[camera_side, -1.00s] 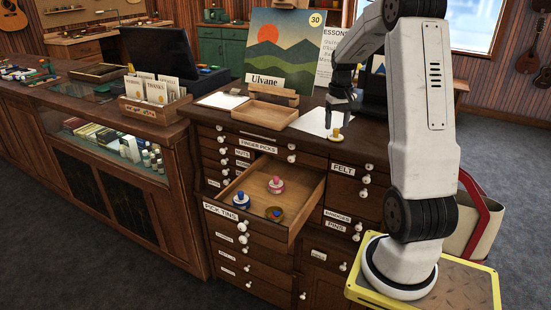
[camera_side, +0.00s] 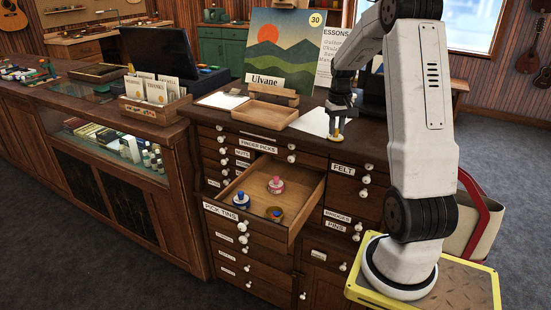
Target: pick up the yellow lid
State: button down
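A small lid with a yellow knob (camera_side: 336,135) sits on the cabinet top (camera_side: 376,130) near its front edge, just right of the white paper. My gripper (camera_side: 337,127) points straight down over it, with its dark fingers low around or right beside the yellow knob. Whether the fingers touch the knob, and how wide they stand, is too small to tell. The lid's base seems to rest on the cabinet top.
An open drawer (camera_side: 248,176) below holds a pink-knobbed lid (camera_side: 276,185), a blue-knobbed lid (camera_side: 241,199) and a brownish lid with a blue knob (camera_side: 275,213). A wooden tray (camera_side: 265,114) and a painting (camera_side: 284,48) stand left of my gripper.

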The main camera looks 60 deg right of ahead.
jog(key=shift+r, duration=0.1)
dwell(0.3)
jog(key=shift+r, duration=0.85)
jog(key=s+a+r, duration=0.9)
jog(key=a+r, duration=0.1)
jog(key=r, duration=0.1)
jog(key=shift+s, duration=0.35)
